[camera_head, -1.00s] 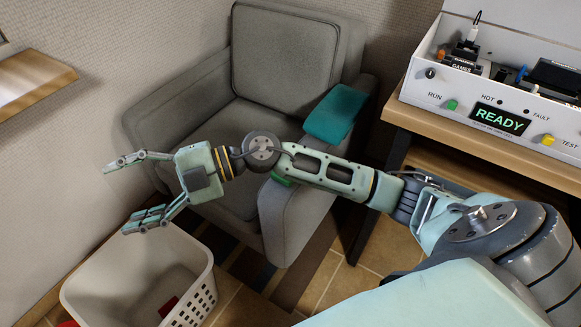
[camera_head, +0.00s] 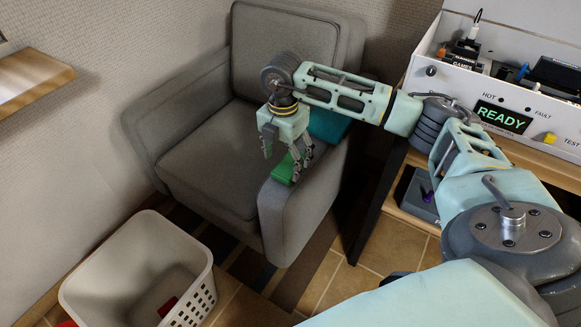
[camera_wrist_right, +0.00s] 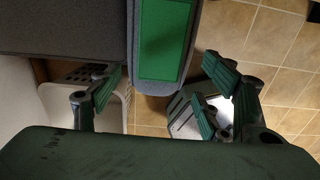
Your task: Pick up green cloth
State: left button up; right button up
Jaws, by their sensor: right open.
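The green cloth (camera_head: 283,170) lies flat on the front part of the armchair's right armrest in the head view, partly covered by my right gripper. In the right wrist view the green cloth (camera_wrist_right: 165,38) is a flat rectangle on the grey armrest. My right gripper (camera_head: 281,163) points down over the cloth with its fingers apart, open and empty. In the right wrist view the open fingers (camera_wrist_right: 165,82) stand to either side, with the cloth between and beyond them. Whether they touch it I cannot tell. My left gripper is not in view.
A teal cloth (camera_head: 328,124) lies farther back on the same armrest of the grey armchair (camera_head: 205,160). A white basket (camera_head: 150,225) with red items stands at lower left. A desk with a white console (camera_head: 470,95) reading READY is at right.

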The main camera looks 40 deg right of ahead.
aim_at(284, 171)
notch_tip(284, 171, down, 4)
jog(key=shift+a+f, duration=0.1)
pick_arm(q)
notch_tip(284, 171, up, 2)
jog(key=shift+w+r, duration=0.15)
pick_arm(e)
jog(key=shift+c, duration=0.6)
jog(key=c, duration=1.1)
jog(key=shift+o, duration=0.2)
